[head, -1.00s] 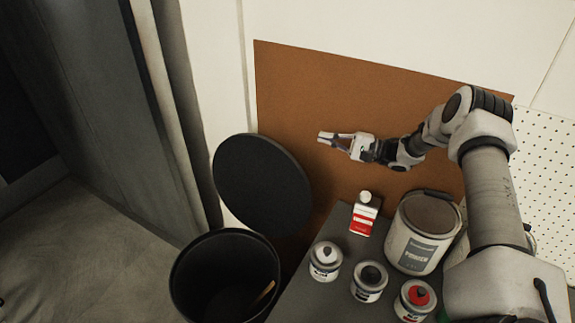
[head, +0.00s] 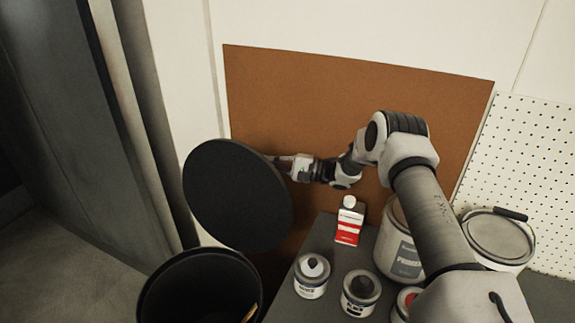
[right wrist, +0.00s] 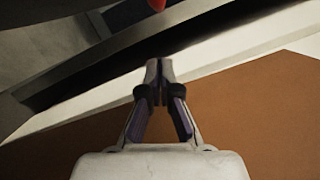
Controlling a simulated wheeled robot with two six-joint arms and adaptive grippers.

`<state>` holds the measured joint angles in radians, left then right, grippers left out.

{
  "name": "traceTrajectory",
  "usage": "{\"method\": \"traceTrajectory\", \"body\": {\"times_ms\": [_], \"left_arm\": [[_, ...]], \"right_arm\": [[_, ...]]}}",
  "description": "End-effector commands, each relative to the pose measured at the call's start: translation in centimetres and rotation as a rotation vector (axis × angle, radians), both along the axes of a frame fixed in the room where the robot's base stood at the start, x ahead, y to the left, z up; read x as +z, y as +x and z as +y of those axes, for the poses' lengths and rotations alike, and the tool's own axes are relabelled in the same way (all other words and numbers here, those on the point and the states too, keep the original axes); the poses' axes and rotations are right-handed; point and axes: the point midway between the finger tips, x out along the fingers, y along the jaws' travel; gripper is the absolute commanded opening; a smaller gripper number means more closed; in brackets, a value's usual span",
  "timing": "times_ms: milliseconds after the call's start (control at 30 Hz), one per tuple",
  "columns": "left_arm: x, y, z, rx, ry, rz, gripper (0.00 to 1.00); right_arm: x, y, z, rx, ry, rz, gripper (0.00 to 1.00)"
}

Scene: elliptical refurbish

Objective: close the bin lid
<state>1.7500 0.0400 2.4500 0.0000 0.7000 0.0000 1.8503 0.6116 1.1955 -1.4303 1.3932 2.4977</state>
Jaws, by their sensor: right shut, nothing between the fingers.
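The black round bin (head: 147,300) stands at the bottom left of the head view. Its black lid (head: 238,195) is open, tilted steeply up above the bin's far side. My right gripper (head: 279,162) is at the lid's upper right edge, its fingertips partly hidden behind the lid. Whether it touches the lid I cannot tell. In the right wrist view my right gripper (right wrist: 158,75) is shut with nothing between the fingers. The dark surface at the top left there may be the lid. My left gripper is not in view.
A dark table (head: 325,240) right of the bin holds a red-white bottle (head: 348,224), small cans (head: 312,278) and large buckets (head: 497,235). A brown board (head: 330,100) covers the wall behind. Floor (head: 60,270) at left is clear.

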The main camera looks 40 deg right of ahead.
Motion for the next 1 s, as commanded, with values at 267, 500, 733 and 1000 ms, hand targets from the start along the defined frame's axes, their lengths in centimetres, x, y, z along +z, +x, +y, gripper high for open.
{"method": "traceTrajectory", "body": {"times_ms": [267,500,733,1000], "left_arm": [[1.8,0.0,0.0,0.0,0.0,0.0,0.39],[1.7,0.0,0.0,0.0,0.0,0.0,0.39],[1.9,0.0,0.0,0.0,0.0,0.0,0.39],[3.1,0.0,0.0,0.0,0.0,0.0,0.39]], "right_arm": [[1.5,-1.6,3.1,-0.002,0.002,0.003,0.0],[1.4,-1.7,3.4,-0.001,0.001,0.001,0.0],[1.6,-1.8,3.5,-0.001,-0.004,-0.001,0.0],[2.8,-2.2,5.8,0.002,-0.066,-0.038,0.0]]}}
